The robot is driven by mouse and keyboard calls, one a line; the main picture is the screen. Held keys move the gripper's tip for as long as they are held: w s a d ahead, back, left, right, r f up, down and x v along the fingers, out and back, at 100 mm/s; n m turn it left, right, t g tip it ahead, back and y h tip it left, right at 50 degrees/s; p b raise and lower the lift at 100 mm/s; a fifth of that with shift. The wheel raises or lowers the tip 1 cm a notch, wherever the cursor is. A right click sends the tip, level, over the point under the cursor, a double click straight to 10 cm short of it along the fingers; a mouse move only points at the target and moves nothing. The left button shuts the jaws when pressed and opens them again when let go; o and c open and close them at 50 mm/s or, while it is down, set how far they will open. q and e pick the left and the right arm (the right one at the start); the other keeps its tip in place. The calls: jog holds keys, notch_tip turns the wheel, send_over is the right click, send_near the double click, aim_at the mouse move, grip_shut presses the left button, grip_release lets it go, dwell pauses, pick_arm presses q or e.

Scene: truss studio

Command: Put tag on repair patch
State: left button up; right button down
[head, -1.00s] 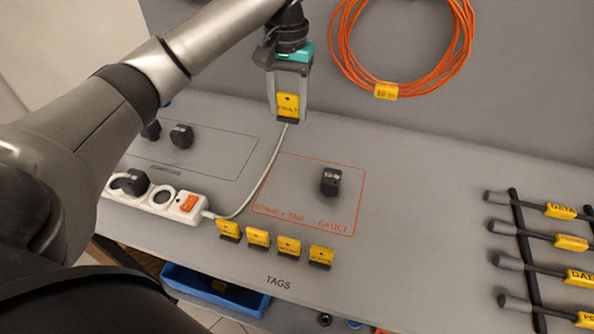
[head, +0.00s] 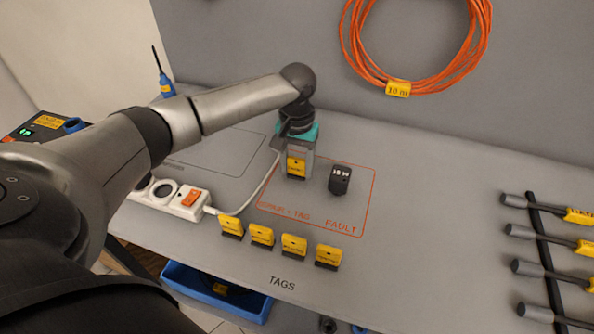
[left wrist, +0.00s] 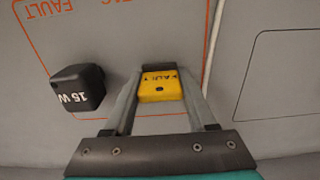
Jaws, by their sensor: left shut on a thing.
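My left gripper (head: 296,174) is shut on a yellow FAULT tag (head: 296,166) with a dark base. It holds the tag upright at the left part of the orange-outlined repair patch (head: 368,205). In the left wrist view the tag (left wrist: 161,86) sits between the two fingers, inside the outline near one of its lines. I cannot tell whether its base touches the surface. A black 15 W plug (head: 340,180) stands on the patch just right of the tag, apart from it. My right gripper is not in view.
Several yellow tags (head: 294,246) stand in a row in front of the patch. A white power strip (head: 180,200) lies to the left, its cable running behind the gripper. A blue bin (head: 215,293) is below the front edge.

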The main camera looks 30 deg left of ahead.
aim_at(297, 158)
pick_arm(q)
jog(key=shift+f, duration=0.55)
jog(key=o, duration=1.3)
jog(key=shift+f, duration=0.1)
jog(key=shift+o, duration=0.2)
jog(key=shift+r, duration=0.2)
notch_tip(297, 158, up, 12)
jog(key=p, duration=0.2)
jog(key=shift+p, duration=0.3)
